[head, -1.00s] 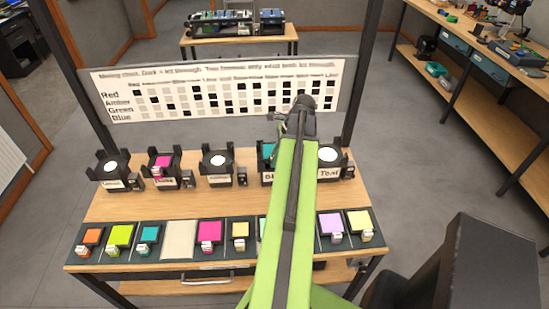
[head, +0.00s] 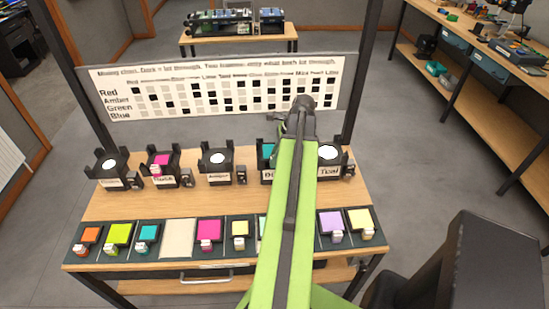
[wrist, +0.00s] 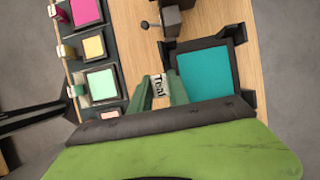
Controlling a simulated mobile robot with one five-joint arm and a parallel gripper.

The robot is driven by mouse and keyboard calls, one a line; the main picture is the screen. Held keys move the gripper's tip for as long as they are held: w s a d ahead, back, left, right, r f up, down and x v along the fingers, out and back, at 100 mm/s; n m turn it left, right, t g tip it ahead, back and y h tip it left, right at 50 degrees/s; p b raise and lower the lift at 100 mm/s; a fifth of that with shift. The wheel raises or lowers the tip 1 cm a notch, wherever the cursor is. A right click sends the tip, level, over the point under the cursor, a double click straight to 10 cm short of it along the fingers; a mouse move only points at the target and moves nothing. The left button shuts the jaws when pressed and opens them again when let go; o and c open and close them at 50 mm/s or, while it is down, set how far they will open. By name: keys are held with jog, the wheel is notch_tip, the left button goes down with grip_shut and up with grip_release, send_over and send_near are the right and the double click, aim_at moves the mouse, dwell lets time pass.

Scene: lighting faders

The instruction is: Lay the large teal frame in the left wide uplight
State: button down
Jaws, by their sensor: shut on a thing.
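The large teal frame (wrist: 207,76) shows in the wrist view as a teal pane with a dark border. It lies within the corner posts of a dark uplight (wrist: 249,98); I cannot tell whether it rests fully down. My gripper (wrist: 161,84) is shut on the frame's pale tab, marked "Teal". In the head view a strip of the teal pane (head: 267,151) shows left of my arm, at the left part of the wide uplight (head: 266,177). My arm hides the rest of it and the gripper's fingertips there.
A lit white opening (head: 328,152) is right of my arm. Coloured frames lie along the front rack, with a bare pale slot (head: 178,232). A chart board (head: 215,90) stands behind.

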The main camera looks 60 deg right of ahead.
jog(key=shift+f+b, duration=0.6)
jog(key=shift+f, duration=0.1)
jog(key=c, duration=1.2)
grip_release()
jog(key=shift+o, duration=0.2)
jog(key=p+v, duration=1.6)
jog(key=v, duration=0.1)
jog(key=shift+r, duration=0.3)
notch_tip(320, 180, up, 7)
jog(key=p, duration=0.7)
